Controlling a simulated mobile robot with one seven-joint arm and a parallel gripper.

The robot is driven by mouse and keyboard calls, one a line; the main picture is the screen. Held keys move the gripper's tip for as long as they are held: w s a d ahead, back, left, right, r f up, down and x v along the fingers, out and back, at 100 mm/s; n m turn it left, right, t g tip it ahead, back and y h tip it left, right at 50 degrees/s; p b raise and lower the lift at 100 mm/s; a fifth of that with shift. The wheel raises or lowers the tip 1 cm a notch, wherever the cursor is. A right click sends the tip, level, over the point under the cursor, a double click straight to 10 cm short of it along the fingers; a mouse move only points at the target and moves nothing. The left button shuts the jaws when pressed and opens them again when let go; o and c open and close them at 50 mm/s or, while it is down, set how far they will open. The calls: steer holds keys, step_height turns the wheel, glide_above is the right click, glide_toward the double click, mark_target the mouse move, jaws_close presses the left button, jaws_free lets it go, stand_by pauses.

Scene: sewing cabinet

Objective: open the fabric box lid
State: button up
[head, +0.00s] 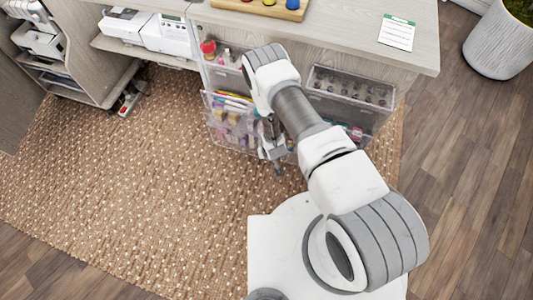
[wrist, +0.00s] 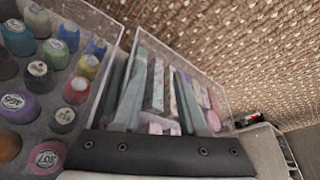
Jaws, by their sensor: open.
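The fabric box (wrist: 217,85) is a clear bin of folded, patterned cloth in the middle of the wrist view. I cannot make out its lid separately from the clear walls. In the head view, clear bins with coloured contents (head: 222,132) hang on the cabinet front, left of my gripper (head: 272,148). My gripper points down beside them, partly hidden by my arm. In the wrist view my gripper (wrist: 163,70) is over the fabric box, with its fingers apart and nothing visibly held. Contact with the box cannot be told.
A clear bin of round, labelled, coloured tops (wrist: 50,60) stands beside the fabric box. Another clear bin (head: 350,88) hangs right of my arm. The countertop (head: 340,32) overhangs the bins. The woven rug (head: 130,180) is clear on the left.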

jaws_close()
steer(key=shift+w, duration=0.1)
stand_by(1.3)
